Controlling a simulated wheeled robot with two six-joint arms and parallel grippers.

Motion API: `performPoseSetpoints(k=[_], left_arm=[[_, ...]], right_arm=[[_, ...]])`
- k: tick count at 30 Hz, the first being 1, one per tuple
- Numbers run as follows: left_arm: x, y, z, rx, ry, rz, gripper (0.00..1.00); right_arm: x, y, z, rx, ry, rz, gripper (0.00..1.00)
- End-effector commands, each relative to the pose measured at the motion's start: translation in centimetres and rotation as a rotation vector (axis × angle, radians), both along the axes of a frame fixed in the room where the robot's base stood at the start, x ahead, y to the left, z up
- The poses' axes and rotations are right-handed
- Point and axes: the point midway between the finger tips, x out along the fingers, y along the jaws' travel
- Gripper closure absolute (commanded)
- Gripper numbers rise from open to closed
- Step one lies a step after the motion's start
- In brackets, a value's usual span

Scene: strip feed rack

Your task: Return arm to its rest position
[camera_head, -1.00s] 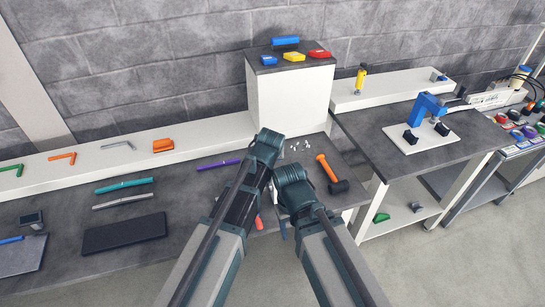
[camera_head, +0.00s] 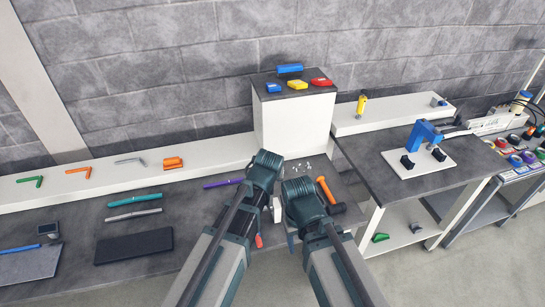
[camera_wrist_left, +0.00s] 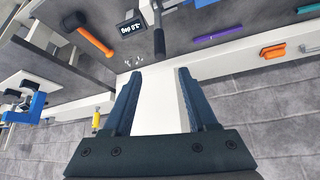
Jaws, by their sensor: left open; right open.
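My left arm reaches in from lower left in the head view, its dark green wrist end (camera_head: 265,165) in front of the white cabinet. In the left wrist view my left gripper (camera_wrist_left: 158,75) is open, with two blue-grey fingers apart. The white cabinet face (camera_wrist_left: 160,105) shows between them, and I see nothing held. My right arm is just to the right in the head view, its gripper end (camera_head: 300,190) close beside the left one over the workbench (camera_head: 190,215). The right fingers are mostly hidden by the arm.
An orange hammer (camera_head: 324,188) lies close right of my right gripper. A purple strip (camera_head: 222,183), teal strip (camera_head: 135,201) and black mat (camera_head: 134,246) lie on the bench to the left. The white cabinet (camera_head: 294,130) stands behind. A blue clamp fixture (camera_head: 424,135) is at right.

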Motion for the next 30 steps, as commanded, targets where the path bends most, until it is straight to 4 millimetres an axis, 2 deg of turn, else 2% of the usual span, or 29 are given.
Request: performPoseSetpoints(k=[5,8,11,15,18,21,25,30], left_arm=[[-0.2,0.0,-0.4,0.002,0.006,-0.002,0.42],[-1.8,0.1,-2.8,0.019,0.047,-0.018,0.42],[-4.9,0.4,-7.0,0.052,0.137,-0.052,0.42],[-10.5,1.0,-12.9,0.106,0.299,-0.123,0.42],[-14.1,1.3,-16.2,0.136,0.407,-0.175,0.42],[-17.2,1.7,-18.6,0.159,0.497,-0.221,0.42],[-19.9,2.0,-20.3,0.175,0.579,-0.266,0.42],[-21.2,2.2,-20.8,0.183,0.623,-0.289,0.42]], right_arm=[[0.0,0.0,-0.4,0.000,0.000,0.000,0.42],[0.0,0.0,-2.3,0.000,0.000,0.001,0.42],[0.0,0.0,-5.5,-0.001,-0.001,0.002,0.42],[0.0,0.0,-10.2,-0.001,-0.002,0.004,0.42],[0.0,0.0,-13.0,-0.001,-0.002,0.006,0.42],[0.1,0.0,-15.1,-0.002,-0.003,0.007,0.42],[0.1,0.0,-16.7,-0.002,-0.003,0.008,0.42],[0.1,0.0,-17.3,-0.002,-0.003,0.009,0.42]])
